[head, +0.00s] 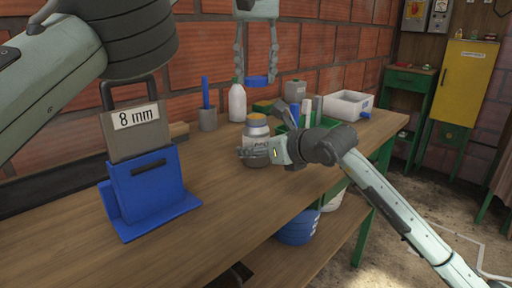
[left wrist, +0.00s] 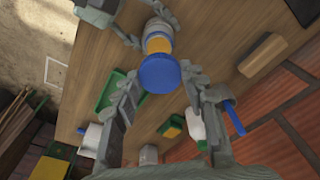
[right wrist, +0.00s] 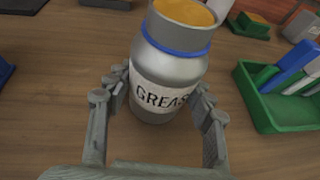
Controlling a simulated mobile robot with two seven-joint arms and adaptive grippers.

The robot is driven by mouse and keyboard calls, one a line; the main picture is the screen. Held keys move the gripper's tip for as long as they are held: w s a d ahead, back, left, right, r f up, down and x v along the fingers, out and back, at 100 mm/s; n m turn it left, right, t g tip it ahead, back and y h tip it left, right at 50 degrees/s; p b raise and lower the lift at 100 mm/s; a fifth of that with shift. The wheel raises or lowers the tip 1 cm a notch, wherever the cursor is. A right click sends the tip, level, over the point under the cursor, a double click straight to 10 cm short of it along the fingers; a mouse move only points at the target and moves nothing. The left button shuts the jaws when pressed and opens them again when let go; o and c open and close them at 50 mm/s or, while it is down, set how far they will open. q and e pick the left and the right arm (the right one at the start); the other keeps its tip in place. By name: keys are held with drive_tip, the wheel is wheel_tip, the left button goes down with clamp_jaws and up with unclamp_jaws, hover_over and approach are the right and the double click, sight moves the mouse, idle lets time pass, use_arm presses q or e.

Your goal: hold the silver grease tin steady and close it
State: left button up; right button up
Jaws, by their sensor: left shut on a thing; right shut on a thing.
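The silver grease tin (head: 257,131) stands upright on the workbench, open, with orange grease showing at its mouth. In the right wrist view the tin (right wrist: 168,65) has a GREASE label and a blue ring below its rim. My right gripper (head: 254,153) is shut around its body. My left gripper (head: 258,74) points down above the tin, shut on a round blue lid (head: 258,80). A clear gap separates lid and tin. In the left wrist view the lid (left wrist: 160,74) sits between the fingertips, with the orange mouth (left wrist: 159,45) just beyond it.
A green tray (head: 288,136) with blue and white items stands close behind the tin. A white bottle (head: 237,103) and a grey cup with a blue stick (head: 207,119) are at the wall. The bench front is clear.

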sight(256, 116)
drive_tip(key=c, duration=0.3)
use_arm(q)
drive_tip(key=shift+w+f, duration=0.1)
drive_tip(key=shift+f, duration=2.4)
drive_tip(key=shift+f, duration=0.85)
drive_tip(key=shift+f, duration=0.6)
use_arm(e)
clamp_jaws()
